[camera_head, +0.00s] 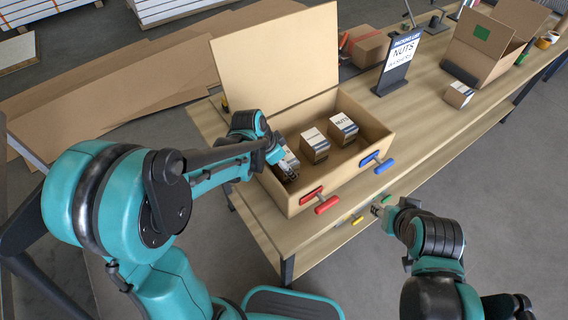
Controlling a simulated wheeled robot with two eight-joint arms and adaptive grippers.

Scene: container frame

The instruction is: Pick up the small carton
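A wooden box (292,203) with its lid raised stands on the table and holds small cartons with white-labelled tops. One carton (315,147) sits in the middle, another (343,129) to its right. A third carton (291,157) is at the left end, partly hidden by my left gripper (284,170). That gripper reaches down inside the box at this carton; whether its fingers grip it cannot be told. Another small carton (458,95) stands on the table at the right. My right gripper (379,210) is in front of the table, away from the cartons; its finger opening is unclear.
Red (320,201) and blue (378,163) handled clamps sit at the box's front wall. A "NUTS" sign (398,62) and an open cardboard box (490,45) stand farther along the table (420,115). Open floor lies at the lower right.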

